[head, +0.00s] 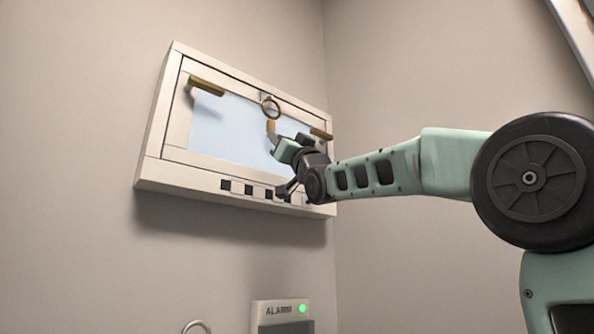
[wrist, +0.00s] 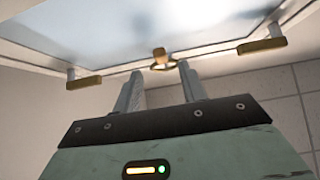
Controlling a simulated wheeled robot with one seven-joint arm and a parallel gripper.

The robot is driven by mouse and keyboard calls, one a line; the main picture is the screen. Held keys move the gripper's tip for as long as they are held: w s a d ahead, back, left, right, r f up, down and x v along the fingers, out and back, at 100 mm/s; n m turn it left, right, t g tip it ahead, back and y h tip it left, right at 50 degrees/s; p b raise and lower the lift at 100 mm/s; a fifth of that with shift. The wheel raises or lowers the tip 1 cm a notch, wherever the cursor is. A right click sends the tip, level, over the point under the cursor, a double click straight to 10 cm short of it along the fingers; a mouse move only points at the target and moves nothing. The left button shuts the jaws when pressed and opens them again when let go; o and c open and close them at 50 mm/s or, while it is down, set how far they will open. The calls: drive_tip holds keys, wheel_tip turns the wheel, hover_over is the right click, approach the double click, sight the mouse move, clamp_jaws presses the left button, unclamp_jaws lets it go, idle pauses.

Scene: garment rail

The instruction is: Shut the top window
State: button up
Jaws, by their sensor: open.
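The top window (head: 178,128) is a white-framed unit high on the wall with a pale blue pane (head: 225,125). Its inner sash appears to stand slightly out from the frame at the top, though the gap is hard to judge. Brass handles are at the left (head: 207,86) and right (head: 321,134). My gripper (head: 274,137) is open just below the ring. In the wrist view its fingertips (wrist: 160,72) are either side of the ring's tab; contact is unclear.
A row of dark square blocks (head: 249,189) lies along the window's lower frame. The wall corner is just right of the window.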

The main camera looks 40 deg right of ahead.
drive_tip(key=b+v, duration=0.3)
drive_tip(key=v, duration=0.4)
drive_tip(key=shift+s+f+b, duration=0.25)
drive_tip(key=shift+s+b, duration=0.05)
